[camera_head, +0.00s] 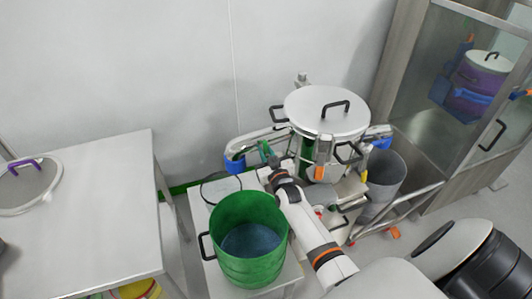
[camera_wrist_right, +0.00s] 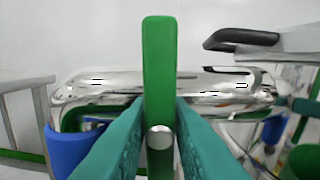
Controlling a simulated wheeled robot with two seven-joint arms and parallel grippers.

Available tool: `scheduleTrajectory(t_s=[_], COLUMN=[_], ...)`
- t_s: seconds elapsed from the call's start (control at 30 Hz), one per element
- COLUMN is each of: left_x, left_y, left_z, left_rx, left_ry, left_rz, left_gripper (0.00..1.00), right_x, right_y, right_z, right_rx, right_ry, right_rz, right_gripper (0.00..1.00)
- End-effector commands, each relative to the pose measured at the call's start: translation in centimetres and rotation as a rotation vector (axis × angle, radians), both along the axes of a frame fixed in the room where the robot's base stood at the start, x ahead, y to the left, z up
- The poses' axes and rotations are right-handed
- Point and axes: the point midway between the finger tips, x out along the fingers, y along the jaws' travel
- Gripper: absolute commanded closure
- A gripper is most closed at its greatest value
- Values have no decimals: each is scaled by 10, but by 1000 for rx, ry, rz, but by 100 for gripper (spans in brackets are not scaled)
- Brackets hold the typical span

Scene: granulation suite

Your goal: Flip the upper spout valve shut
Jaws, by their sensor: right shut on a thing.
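The upper spout is a shiny steel pipe (camera_head: 256,139) with a blue end piece (camera_head: 235,163), left of the lidded steel vessel (camera_head: 324,108). In the right wrist view the pipe (camera_wrist_right: 100,88) runs across the picture behind a green valve lever (camera_wrist_right: 160,55). The lever shows upright there, with a round metal pin low on it. My right gripper (camera_head: 267,154) is at the spout; its teal fingers (camera_wrist_right: 160,112) are shut on the lever, one on each side. In the head view the gripper largely hides the lever. My left gripper is out of view.
A green bucket (camera_head: 248,268) stands on a small white table below the spout. A grey bin (camera_head: 385,176) stands right of the vessel. A steel table (camera_head: 95,215) is at left and a glass-fronted cabinet (camera_head: 435,130) at right.

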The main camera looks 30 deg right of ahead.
Motion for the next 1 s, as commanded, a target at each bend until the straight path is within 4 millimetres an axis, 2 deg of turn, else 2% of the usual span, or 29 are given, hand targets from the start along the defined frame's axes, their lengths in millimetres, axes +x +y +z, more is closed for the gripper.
scheduleTrajectory(t_s=[0.33,0.8,0.83,0.93,1.0], left_x=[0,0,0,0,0], left_y=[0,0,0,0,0], left_z=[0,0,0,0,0], left_rx=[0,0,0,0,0], left_ry=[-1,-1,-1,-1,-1], left_rz=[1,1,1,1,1], left_gripper=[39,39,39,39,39], right_x=[0,-1,-1,0,0], right_y=[0,0,0,0,0], right_z=[-2,-2,-2,-1,-1], right_rx=[105,116,116,116,115], right_ry=[-22,-25,-25,-25,-26], right_rz=[0,0,0,0,0], right_gripper=[100,100,79,62,60])
